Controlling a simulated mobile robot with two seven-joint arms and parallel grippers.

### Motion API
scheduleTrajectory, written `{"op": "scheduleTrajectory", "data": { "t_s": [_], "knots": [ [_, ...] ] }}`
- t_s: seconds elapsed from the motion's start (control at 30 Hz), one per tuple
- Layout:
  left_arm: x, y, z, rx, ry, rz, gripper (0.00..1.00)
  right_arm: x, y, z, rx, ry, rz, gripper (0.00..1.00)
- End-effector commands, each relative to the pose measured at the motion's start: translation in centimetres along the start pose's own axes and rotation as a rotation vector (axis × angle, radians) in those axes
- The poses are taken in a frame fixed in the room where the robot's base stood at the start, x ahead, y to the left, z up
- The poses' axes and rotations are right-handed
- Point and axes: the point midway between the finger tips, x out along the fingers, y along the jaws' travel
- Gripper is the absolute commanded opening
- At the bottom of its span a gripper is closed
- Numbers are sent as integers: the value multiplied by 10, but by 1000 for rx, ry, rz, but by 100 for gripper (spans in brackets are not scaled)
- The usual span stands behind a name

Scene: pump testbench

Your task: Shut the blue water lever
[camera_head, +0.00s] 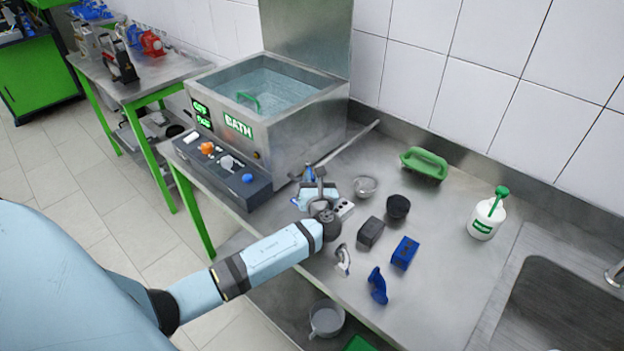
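My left arm reaches in from the lower left over the bench's front edge. Its finger opening is too small and covered to read. My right gripper is out of view.
The water bath (205,122) stands behind the control panel (215,172), which has orange, white and blue knobs. A sink (560,305) is lower right.

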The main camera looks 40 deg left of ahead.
Motion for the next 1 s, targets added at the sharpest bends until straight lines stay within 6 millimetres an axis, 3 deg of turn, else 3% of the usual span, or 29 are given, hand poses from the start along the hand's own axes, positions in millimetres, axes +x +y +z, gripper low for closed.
{"op": "scheduleTrajectory", "data": {
  "t_s": [0.03, 0.1, 0.47, 1.0],
  "knots": [
    [0, 0, 0, 0, 0, 0, 30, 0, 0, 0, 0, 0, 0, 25],
    [0, 0, 0, 0, 0, 0, 40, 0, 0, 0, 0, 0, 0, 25],
    [-8, 0, -1, 0, 1, -1, 40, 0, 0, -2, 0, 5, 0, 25],
    [-116, 0, -1, -1, 1, -1, 40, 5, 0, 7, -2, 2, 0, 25]
  ]
}}
